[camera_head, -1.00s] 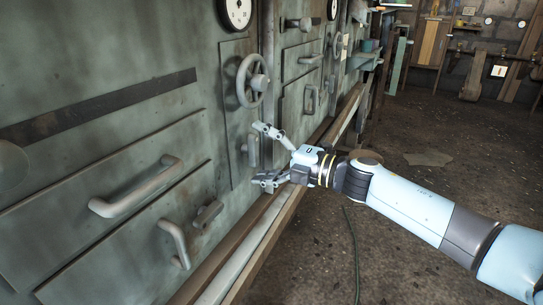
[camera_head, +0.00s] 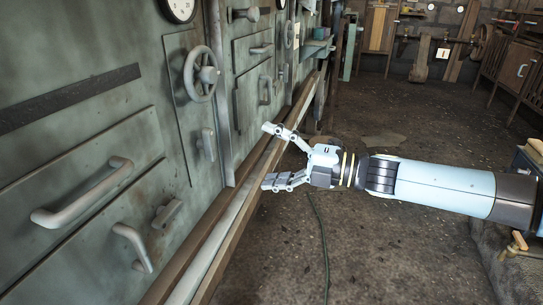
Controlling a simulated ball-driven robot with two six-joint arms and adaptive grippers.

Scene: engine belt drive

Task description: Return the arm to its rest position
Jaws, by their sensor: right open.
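My right gripper (camera_head: 270,156) is open and empty. It points left toward the grey-green machine panel and stands apart from it, in front of the rail along its foot. My right arm (camera_head: 440,187) reaches in from the right edge, nearly level. A grey handwheel (camera_head: 201,73) is on the panel, up and left of the gripper. A small upright handle (camera_head: 208,144) sits below the wheel, left of the fingertips. My left gripper is not in view.
A long rail (camera_head: 222,230) runs along the panel's foot. Larger handles (camera_head: 85,193) stick out at lower left. A cable (camera_head: 321,245) lies on the dark floor (camera_head: 400,255). A brass tap (camera_head: 517,241) shows at lower right. Open floor lies ahead, with benches at the back.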

